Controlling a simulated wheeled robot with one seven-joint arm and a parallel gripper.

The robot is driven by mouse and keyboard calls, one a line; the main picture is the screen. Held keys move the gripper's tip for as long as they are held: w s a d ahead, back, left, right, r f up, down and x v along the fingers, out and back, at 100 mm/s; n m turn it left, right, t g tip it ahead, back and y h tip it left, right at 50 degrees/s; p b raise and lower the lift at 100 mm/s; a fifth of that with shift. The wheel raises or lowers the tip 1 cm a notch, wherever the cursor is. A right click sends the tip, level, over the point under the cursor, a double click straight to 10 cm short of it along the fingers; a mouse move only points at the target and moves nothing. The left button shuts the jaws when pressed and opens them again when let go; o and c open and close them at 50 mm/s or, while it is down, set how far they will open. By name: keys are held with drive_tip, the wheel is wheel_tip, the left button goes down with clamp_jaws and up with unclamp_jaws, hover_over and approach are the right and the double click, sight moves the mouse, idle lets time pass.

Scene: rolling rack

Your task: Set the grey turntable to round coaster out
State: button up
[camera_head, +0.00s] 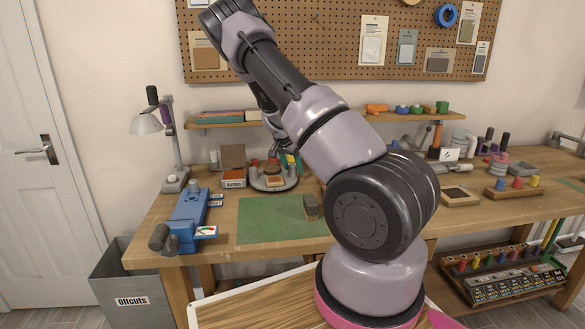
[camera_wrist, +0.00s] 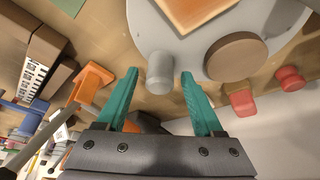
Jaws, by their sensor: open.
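The grey turntable (camera_head: 258,186) stands on the workbench behind the green mat. It fills the upper part of the wrist view (camera_wrist: 150,25). An orange-edged square piece (camera_wrist: 195,12) lies on it, on the near side in the head view (camera_head: 274,181). A brown round coaster (camera_wrist: 235,56) lies on it further back. A short grey upright knob (camera_wrist: 160,72) stands near its rim. My gripper (camera_wrist: 160,78) is open, its teal fingers either side of the knob in the wrist view; I cannot tell whether they touch it. In the head view my arm partly hides the gripper.
Red pieces (camera_wrist: 240,102) stand close beside the turntable. A boxed item (camera_head: 233,178) and a blue vise-like tool (camera_head: 190,215) are to its left. A shelf (camera_head: 225,122) runs behind.

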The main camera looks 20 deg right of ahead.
drive_tip(key=shift+c, duration=0.3)
clamp_jaws()
idle(1.2)
